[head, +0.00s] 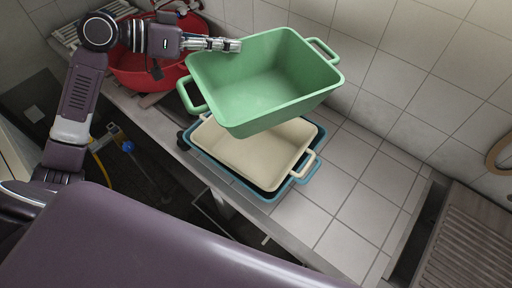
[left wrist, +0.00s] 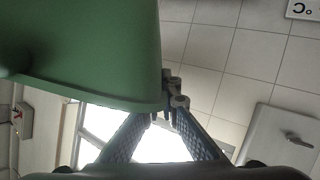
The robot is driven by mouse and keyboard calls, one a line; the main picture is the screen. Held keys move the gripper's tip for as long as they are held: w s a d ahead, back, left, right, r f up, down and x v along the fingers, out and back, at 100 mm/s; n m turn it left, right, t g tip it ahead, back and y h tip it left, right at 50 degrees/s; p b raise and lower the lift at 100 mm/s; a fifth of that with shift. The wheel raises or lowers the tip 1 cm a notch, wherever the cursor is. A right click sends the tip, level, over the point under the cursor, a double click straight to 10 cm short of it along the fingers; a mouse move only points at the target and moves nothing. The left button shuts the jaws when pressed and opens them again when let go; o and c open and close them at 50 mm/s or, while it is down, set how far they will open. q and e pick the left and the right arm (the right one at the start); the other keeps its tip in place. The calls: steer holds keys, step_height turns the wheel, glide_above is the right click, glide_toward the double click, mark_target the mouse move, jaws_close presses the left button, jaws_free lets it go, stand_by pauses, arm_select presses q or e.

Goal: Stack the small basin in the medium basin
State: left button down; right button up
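The green basin (head: 262,85), with a handle at each end, is held tilted above the other basins. It looks like the small one, though being nearer the camera enlarges it. The cream basin (head: 262,158), which I take as the medium one, sits inside a blue basin (head: 308,172) on the tiled counter. The green basin hides part of both. My left gripper (head: 232,45) is shut on the green basin's far rim, near its back left corner. In the left wrist view, my left gripper (left wrist: 168,108) pinches the rim of the green basin (left wrist: 95,50). My right gripper is not in view.
A red basin (head: 150,75) stands at the back left, under my left arm. A tiled wall (head: 400,60) runs behind the counter. The tiled counter (head: 365,205) is clear right of the stack. A ribbed washboard surface (head: 468,240) is at the far right.

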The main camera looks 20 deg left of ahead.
arm_select(q)
steer(key=w+a+r+t, duration=0.1)
steer(key=w+a+r, duration=0.1)
steer(key=a+r, duration=0.15)
step_height(320, 180, down, 20)
steer(key=p, duration=0.4)
steer(key=shift+w+r+n+y, duration=0.2)
steer(key=shift+w+n+y, duration=0.2)
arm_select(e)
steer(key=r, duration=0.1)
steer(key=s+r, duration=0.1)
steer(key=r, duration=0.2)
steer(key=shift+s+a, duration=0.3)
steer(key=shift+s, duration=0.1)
